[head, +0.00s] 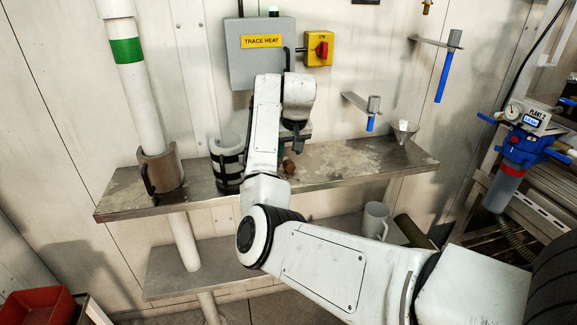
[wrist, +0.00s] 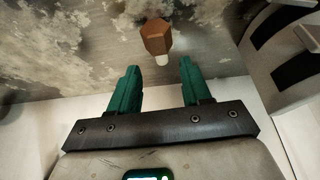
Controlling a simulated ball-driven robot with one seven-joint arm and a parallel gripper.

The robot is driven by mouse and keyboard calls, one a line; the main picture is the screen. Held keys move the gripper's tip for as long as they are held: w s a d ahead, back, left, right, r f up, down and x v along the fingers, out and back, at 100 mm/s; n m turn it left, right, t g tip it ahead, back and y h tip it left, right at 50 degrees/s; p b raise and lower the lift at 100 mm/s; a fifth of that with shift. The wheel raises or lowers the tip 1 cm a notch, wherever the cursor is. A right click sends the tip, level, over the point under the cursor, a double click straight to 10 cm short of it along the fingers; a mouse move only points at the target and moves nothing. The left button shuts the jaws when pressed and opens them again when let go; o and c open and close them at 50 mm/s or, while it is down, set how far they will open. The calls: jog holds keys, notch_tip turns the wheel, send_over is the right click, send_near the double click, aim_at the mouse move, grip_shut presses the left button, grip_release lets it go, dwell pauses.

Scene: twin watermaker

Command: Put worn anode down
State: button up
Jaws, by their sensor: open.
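The worn anode (wrist: 155,37), a brown hexagonal piece with a short pale stub, rests on the worn metal shelf (wrist: 50,45) in the wrist view. Its stub points toward my gripper (wrist: 159,72), whose two green fingers are open and empty. The anode lies just beyond the fingertips, apart from both and roughly in line with the gap. In the head view the anode (head: 289,166) is a small brown spot on the shelf (head: 340,164), just below my gripper (head: 283,150). My arm partly hides the fingers there.
A black-banded grey half-shell (head: 227,168) stands left of my gripper. A brown collar (head: 160,170) surrounds the white pipe further left. A funnel (head: 403,130) is at the shelf's right end. A mug (head: 375,220) stands on the lower shelf. The upper shelf's right half is mostly clear.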

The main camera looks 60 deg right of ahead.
aim_at(287, 158)
jog(key=x, duration=0.4)
jog(key=shift+w+f, duration=0.15)
grip_shut()
